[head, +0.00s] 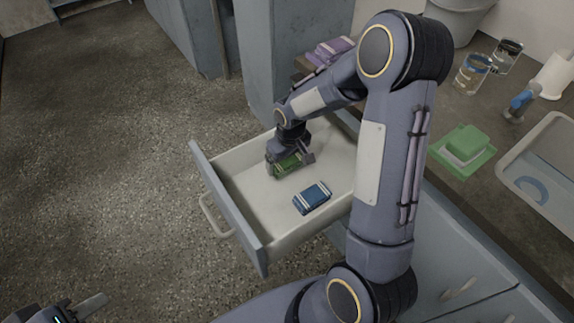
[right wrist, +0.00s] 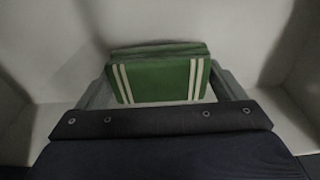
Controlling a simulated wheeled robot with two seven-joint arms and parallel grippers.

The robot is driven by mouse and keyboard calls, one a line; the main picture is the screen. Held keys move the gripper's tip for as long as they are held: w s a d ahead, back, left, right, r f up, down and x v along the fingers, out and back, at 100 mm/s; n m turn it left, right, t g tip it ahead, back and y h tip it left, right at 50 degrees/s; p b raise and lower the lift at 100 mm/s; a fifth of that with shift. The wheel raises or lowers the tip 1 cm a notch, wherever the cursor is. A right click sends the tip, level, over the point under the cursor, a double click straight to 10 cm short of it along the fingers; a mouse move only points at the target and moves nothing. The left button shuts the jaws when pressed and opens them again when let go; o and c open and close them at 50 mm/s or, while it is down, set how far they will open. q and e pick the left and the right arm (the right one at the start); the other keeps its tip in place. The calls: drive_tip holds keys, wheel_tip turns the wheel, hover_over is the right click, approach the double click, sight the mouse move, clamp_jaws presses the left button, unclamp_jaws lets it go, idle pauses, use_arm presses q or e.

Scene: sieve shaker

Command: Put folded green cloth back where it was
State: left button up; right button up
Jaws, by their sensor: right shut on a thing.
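The folded green cloth (head: 287,165) with pale stripes is inside the open drawer, towards its far side. My right gripper (head: 290,160) reaches down into the drawer and is shut on the cloth. In the right wrist view the green cloth (right wrist: 158,78) sits between the two fingers, with the drawer's pale inside around it. I cannot tell whether the cloth touches the drawer floor. My left gripper (head: 75,312) is at the bottom left corner of the head view, partly cut off, over the floor and away from the drawer; its jaw opening is not clear.
The open drawer (head: 232,207) also holds a folded blue cloth (head: 312,198) nearer its front right. Folded purple cloths (head: 331,50) lie on the counter behind my right arm.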

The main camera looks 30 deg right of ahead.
wheel_tip(320, 180, down, 2)
drive_tip(key=shift+f, duration=0.1)
drive_tip(key=shift+f+b, duration=0.2)
drive_tip(key=shift+b, duration=0.1)
drive_tip(key=o, duration=0.7)
drive_tip(key=shift+r, duration=0.1)
drive_tip(key=shift+r, duration=0.1)
